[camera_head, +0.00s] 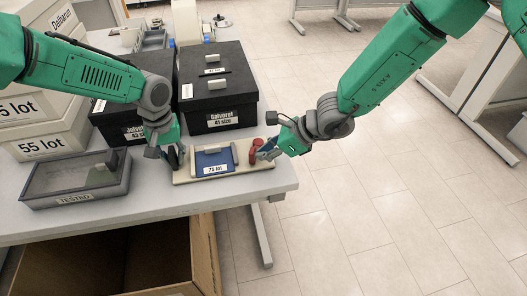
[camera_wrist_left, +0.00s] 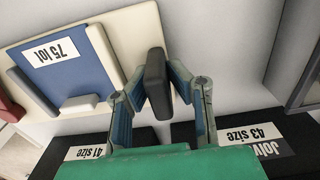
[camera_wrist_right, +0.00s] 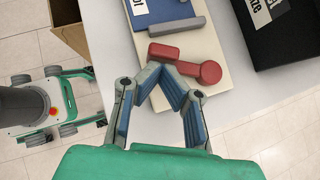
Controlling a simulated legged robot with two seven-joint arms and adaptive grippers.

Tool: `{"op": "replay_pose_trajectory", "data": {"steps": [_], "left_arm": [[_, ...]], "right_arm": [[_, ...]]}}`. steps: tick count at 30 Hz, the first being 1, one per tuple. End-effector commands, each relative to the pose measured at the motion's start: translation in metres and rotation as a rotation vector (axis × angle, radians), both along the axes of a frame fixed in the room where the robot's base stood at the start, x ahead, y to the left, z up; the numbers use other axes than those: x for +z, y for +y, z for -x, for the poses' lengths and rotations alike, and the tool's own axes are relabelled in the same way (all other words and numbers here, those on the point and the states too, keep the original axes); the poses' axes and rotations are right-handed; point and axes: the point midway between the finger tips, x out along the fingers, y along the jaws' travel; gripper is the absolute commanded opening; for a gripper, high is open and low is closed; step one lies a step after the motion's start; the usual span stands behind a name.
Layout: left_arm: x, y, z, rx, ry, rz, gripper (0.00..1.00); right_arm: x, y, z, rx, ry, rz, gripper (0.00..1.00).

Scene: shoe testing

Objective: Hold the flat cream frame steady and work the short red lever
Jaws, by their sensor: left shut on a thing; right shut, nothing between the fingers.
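The flat cream frame (camera_head: 239,168) lies near the table's front right corner, with a blue plate marked "75 lot" (camera_head: 213,161) on it. It also shows in the left wrist view (camera_wrist_left: 137,25). The short red lever (camera_head: 256,154) is at the frame's right end; in the right wrist view the lever (camera_wrist_right: 186,62) has a bar and a round end. My left gripper (camera_head: 175,156) is shut on a dark grey block (camera_wrist_left: 157,84) at the frame's left edge. My right gripper (camera_head: 268,151) is shut and empty, its tips right beside the lever; contact is unclear.
Black shoe boxes (camera_head: 218,90) stand behind the frame. A grey bin marked "TESTED" (camera_head: 75,200) sits at the front left, with white lot boxes (camera_head: 30,147) behind it. An open cardboard box (camera_head: 204,255) is below the table. Open floor lies to the right.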

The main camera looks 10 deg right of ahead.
Motion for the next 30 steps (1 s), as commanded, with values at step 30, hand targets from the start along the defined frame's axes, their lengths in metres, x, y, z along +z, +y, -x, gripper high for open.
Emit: {"op": "replay_pose_trajectory", "data": {"steps": [30], "left_arm": [[-0.001, -0.001, 0.001, -0.001, 0.002, 0.002, 0.00]], "right_arm": [[0.000, -0.002, -0.001, 0.001, -0.001, -0.003, 0.00]]}}
